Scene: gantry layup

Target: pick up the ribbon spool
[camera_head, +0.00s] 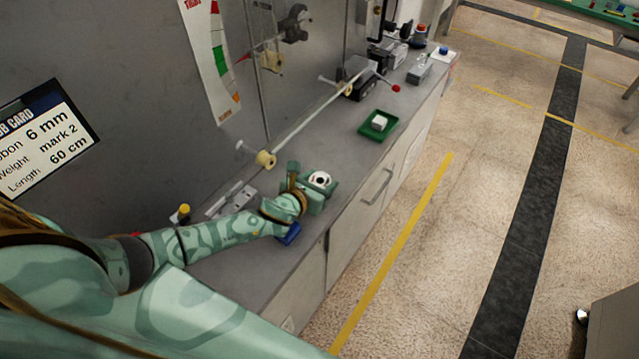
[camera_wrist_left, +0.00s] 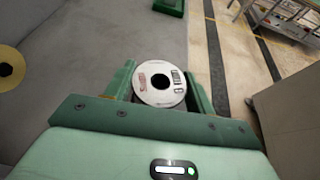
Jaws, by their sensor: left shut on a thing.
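The ribbon spool is a white disc with a dark centre hole, seen in the head view (camera_head: 320,179) and large in the left wrist view (camera_wrist_left: 146,84). My left gripper (camera_head: 318,186) is at the spool over the grey counter. In the left wrist view its two green fingers (camera_wrist_left: 160,86) stand on either side of the spool, and it is shut on it. Whether the spool touches the counter cannot be told. My right gripper is not in view.
A green tray (camera_head: 390,130) with a white block (camera_head: 379,122) stands further along the counter (camera_head: 335,140). A blue object (camera_head: 289,234) lies below my left wrist. A rod with a yellow roller (camera_head: 265,159) runs along the wall side. The counter's front edge is close by.

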